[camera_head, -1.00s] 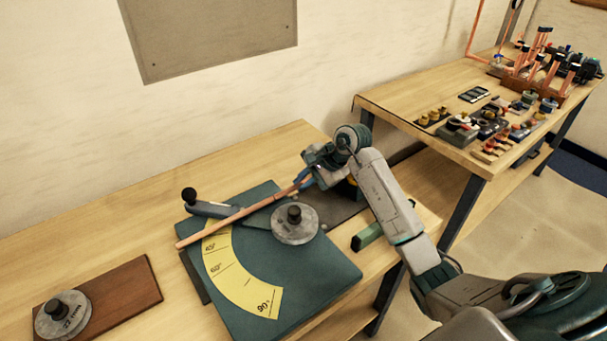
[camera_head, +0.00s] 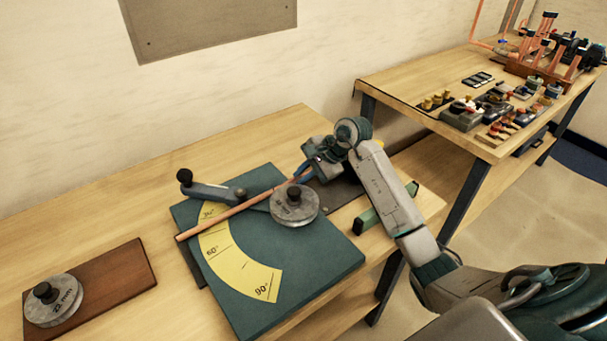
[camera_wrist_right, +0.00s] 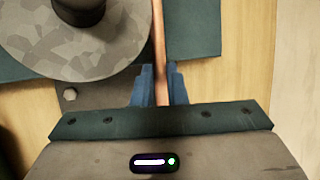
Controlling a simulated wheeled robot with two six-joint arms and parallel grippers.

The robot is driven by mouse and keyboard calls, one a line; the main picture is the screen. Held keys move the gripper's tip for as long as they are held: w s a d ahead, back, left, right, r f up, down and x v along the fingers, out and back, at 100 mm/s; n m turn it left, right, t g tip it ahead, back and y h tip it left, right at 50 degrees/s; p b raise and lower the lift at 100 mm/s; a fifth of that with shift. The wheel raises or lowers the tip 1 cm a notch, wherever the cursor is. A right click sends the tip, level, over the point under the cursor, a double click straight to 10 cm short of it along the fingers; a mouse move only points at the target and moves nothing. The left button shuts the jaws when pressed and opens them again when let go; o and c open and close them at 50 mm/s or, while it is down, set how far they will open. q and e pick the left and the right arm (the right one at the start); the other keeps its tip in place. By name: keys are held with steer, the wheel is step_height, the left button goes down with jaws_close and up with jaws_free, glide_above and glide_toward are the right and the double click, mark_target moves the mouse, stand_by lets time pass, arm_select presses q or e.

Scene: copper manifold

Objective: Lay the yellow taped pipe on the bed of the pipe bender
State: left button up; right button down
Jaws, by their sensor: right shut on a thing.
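The pipe (camera_head: 235,210) is a long thin copper rod. It lies across the top of the pipe bender, or just above it; I cannot tell whether it touches. No yellow tape shows on it in these views. The pipe bender (camera_head: 300,258) is a dark teal plate with a yellow angle scale, a round grey former (camera_head: 295,207) and a lever with a black knob (camera_head: 184,176). My right gripper (camera_head: 308,174) is shut on the pipe near its right end. In the right wrist view the pipe (camera_wrist_right: 157,50) runs between the blue fingers, beside the former. My left gripper is not in view.
A brown board (camera_head: 125,278) with a grey disc marked 22 mm (camera_head: 53,298) lies at the left of the bench. A second bench (camera_head: 400,80) at the right holds fittings, tools and a rack of copper pipes. Bare bench top lies behind the bender.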

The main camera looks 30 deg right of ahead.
steer(key=shift+w+d+b, duration=0.1)
steer(key=shift+d+b, duration=0.5)
steer(key=shift+d, duration=0.25)
steer(key=c, duration=1.1)
jaws_free()
steer(key=shift+o, duration=0.2)
step_height(320, 180, up, 7)
steer(key=p, duration=0.2)
stand_by(0.4)
